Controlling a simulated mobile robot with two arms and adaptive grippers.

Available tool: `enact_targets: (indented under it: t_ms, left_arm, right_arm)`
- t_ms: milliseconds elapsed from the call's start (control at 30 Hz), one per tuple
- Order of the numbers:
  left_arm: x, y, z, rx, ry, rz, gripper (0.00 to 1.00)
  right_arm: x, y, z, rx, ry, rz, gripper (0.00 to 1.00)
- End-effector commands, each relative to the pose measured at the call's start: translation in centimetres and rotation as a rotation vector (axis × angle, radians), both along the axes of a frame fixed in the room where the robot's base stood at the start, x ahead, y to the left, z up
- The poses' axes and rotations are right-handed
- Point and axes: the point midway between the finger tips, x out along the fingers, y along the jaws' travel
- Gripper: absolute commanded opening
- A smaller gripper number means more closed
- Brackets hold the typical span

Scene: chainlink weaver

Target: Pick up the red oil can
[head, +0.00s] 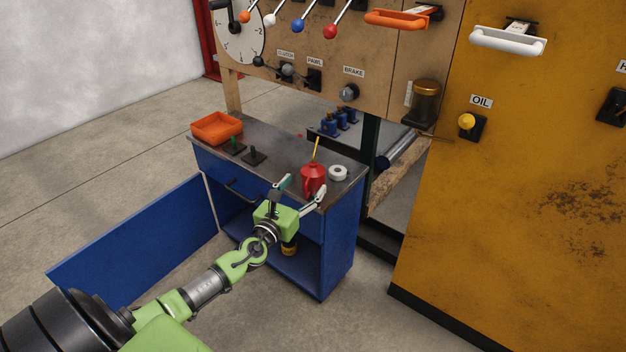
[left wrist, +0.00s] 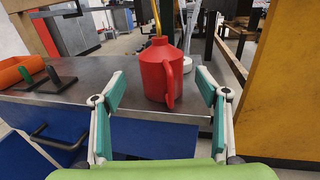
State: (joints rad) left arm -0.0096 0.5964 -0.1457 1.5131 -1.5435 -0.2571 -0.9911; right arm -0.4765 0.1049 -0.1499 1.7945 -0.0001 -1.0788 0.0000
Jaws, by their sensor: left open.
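The red oil can (head: 312,179) stands upright near the right front part of the grey bench top, its yellow spout pointing up. In the left wrist view the red oil can (left wrist: 160,72) is straight ahead between the fingers, with its red handle towards me. My left gripper (head: 302,190) is open and empty, just in front of the can at the bench's front edge. It also shows in the left wrist view (left wrist: 160,95), with a finger on each side and no visible contact. My right gripper is in neither view.
The blue bench (head: 339,238) has an open door (head: 135,232) on its left. A white roll (head: 338,173) sits close right of the can. An orange tray (head: 216,128) and dark stands (head: 253,157) are further left. A yellow panel (head: 520,200) rises at right.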

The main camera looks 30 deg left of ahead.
Motion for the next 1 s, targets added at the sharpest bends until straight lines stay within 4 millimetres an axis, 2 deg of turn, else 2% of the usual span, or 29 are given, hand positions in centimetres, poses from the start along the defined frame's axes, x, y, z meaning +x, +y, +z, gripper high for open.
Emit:
enact_targets:
  t_ms: [233,500,633,833,867,1000]
  left_arm:
    - [1.7,0.1,-0.1,-0.003,-0.001,0.0,0.68]
    - [5.3,0.4,-0.5,-0.003,-0.001,0.001,0.68]
    - [6.0,0.5,-0.4,-0.002,0.0,0.001,0.68]
    - [6.0,0.5,-0.4,-0.002,0.001,0.0,0.68]
    - [6.0,0.5,-0.4,-0.002,0.001,0.0,0.62]
    - [6.0,0.5,-0.4,-0.002,0.001,0.0,0.26]
  right_arm:
    - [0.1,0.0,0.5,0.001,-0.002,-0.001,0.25]
    - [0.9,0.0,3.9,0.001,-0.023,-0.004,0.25]
    - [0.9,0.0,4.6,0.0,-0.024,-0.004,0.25]
    - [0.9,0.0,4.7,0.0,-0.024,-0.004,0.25]
    - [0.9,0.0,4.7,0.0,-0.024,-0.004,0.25]
    - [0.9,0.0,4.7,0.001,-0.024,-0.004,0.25]
